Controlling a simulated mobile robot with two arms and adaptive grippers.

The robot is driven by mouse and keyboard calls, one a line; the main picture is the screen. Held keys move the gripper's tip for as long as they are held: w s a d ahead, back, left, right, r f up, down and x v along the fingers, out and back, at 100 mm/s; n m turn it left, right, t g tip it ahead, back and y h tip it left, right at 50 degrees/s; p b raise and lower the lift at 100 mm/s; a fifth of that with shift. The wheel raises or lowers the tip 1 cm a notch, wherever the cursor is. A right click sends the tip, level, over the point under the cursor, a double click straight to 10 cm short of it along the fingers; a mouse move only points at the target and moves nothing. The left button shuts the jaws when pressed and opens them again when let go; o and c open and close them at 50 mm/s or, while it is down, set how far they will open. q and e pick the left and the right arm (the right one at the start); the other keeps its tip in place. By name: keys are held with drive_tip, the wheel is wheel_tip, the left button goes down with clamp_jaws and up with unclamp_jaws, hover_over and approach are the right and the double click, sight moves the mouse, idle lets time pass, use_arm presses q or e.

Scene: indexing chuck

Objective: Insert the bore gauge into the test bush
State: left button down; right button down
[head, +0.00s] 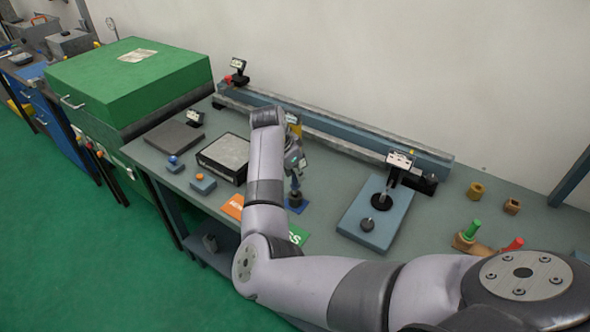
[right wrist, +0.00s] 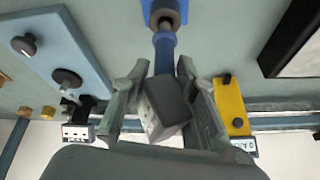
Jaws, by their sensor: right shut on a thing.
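My right gripper (head: 297,162) is above the bench and points down. In the right wrist view my right gripper (right wrist: 155,92) is shut on the bore gauge (right wrist: 166,106), which has a dark and white display head and a blue shaft. The shaft points at the test bush (right wrist: 165,17), a grey-brown ring on a blue base (right wrist: 188,8). Its tip overlaps the bush opening; I cannot tell how deep it is in the bore. In the head view the blue base (head: 297,208) lies below the gripper, and the arm partly hides it. My left gripper is not in view.
A blue-grey plate stand with a dial (head: 372,214) is to the right, and a long rail (head: 330,132) runs along the wall. A yellow piece (right wrist: 231,104) is beside the gripper. Orange and green cards lie near the front edge.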

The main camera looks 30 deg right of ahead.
sight(294, 179)
drive_tip(key=shift+f+b, duration=0.6)
drive_tip(key=shift+f, duration=1.1)
idle(1.6)
idle(0.9)
drive_tip(key=c, duration=1.2)
unclamp_jaws()
wheel_tip(294, 179, up, 10)
